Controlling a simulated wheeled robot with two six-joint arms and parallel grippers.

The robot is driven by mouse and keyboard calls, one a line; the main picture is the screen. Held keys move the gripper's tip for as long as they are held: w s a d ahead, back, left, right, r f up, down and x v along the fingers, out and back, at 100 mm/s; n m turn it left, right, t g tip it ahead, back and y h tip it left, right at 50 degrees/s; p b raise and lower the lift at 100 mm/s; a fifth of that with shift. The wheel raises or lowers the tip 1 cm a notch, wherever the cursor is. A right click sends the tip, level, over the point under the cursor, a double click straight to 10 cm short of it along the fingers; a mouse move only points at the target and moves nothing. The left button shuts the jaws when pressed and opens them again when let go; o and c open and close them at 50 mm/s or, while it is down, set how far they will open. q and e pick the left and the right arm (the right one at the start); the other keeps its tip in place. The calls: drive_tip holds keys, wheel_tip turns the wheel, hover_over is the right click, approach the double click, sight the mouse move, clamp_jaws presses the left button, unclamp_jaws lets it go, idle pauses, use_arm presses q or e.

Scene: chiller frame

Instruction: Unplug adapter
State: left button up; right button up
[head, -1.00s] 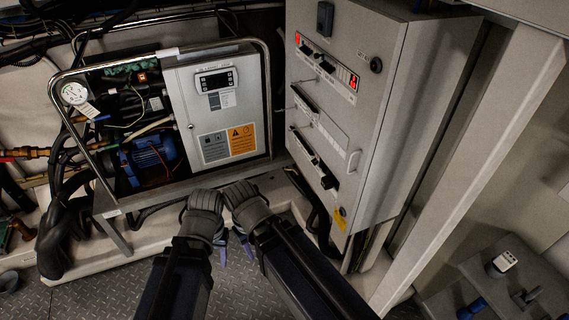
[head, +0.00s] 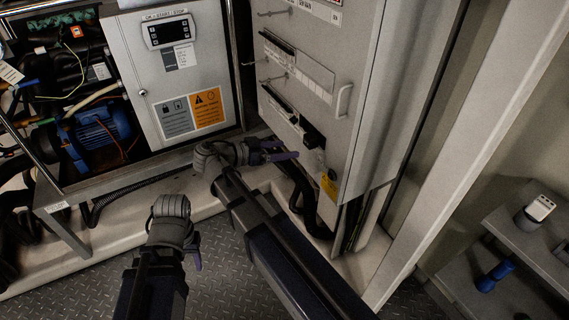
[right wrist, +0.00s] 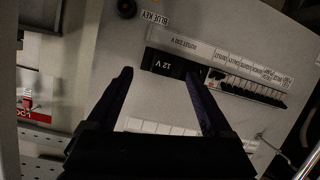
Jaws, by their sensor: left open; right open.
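The adapter (head: 312,138) looks like a small black block on the lower front of the grey cabinet (head: 322,80). In the right wrist view a black block marked 12 V (right wrist: 166,65) sits in the socket row, beside a strip of small labels. My right gripper (head: 287,150) is open, its fingers pointing at the lower cabinet front. In the right wrist view its fingertips (right wrist: 158,75) stand apart on either side of the 12 V block's near side; contact cannot be told. My left gripper (head: 194,250) is open and empty, low over the floor.
A chiller unit with a light control box (head: 180,75) stands at the left. A yellow tag (head: 329,187) hangs below the adapter, near dark cables (head: 300,200). A shelf at the lower right holds a white-topped device (head: 540,208) and a blue-handled item (head: 495,275). Patterned floor is clear below.

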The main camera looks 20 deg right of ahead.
sight(306, 139)
use_arm(q)
drive_tip(key=shift+f+b, duration=1.3)
drive_tip(key=shift+f, duration=0.65)
use_arm(e)
drive_tip(key=shift+w+d+f+m+h, duration=0.1)
drive_tip(key=shift+w+d+m+h, duration=0.3)
drive_tip(key=shift+d, duration=1.15)
drive_tip(key=shift+w+d+f+m+h, duration=0.1)
drive_tip(key=shift+w+d+m+h, duration=0.3)
drive_tip(key=shift+d, duration=1.1)
drive_tip(key=shift+w+d+f+m+h, duration=0.15)
drive_tip(key=shift+d+m, duration=0.45)
drive_tip(key=shift+d, duration=0.95)
clamp_jaws()
drive_tip(key=c, duration=0.6)
unclamp_jaws()
drive_tip(key=shift+c, duration=0.2)
clamp_jaws()
drive_tip(key=shift+a, duration=0.75)
